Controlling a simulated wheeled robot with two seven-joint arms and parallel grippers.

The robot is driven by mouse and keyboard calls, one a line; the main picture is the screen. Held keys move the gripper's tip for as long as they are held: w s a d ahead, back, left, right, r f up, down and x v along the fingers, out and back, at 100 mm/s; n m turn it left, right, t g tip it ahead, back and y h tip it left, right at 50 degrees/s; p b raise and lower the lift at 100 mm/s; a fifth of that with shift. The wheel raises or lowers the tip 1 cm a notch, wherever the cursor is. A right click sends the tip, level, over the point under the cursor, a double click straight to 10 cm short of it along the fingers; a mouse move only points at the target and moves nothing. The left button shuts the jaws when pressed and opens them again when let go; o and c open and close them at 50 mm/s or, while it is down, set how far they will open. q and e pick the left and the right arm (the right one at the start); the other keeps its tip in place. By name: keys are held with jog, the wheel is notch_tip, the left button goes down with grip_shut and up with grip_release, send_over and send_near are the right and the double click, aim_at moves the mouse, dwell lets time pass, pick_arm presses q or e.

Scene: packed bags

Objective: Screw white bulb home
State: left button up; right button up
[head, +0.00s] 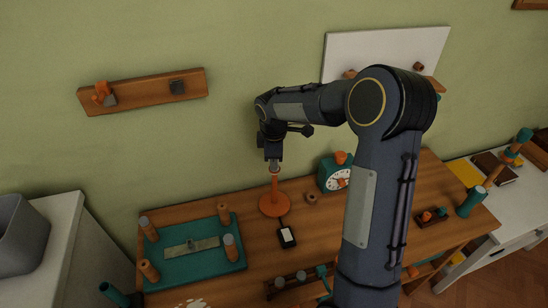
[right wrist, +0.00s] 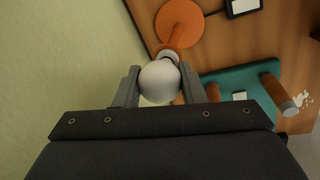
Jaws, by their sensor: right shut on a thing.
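The white bulb (right wrist: 160,82) sits between the two fingers of my right gripper (right wrist: 158,88) in the right wrist view, and the fingers are shut on it. In the head view my right gripper (head: 273,167) points down over the orange lamp stand (head: 274,206). The bulb's lower end meets the top of the stand's orange post, which also shows in the right wrist view (right wrist: 181,22). How deep the bulb sits in the socket cannot be told. My left gripper is not in view.
A black device with a white face (head: 288,236) lies by the stand's base. A teal board with several pegs (head: 180,268) is to the left. A teal clock (head: 335,176) and a small wooden ring (head: 311,198) are to the right. The wall is close behind.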

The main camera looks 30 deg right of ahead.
jog(key=shift+m, duration=1)
jog(key=m, duration=0.2)
jog(key=shift+w+m+g+h, duration=0.1)
jog(key=shift+m+g+h, duration=0.2)
jog(key=shift+m, duration=0.4)
jog(key=m, duration=0.3)
jog(key=shift+d+m+g, duration=0.1)
jog(key=shift+m+g, duration=0.2)
jog(key=o, duration=0.9)
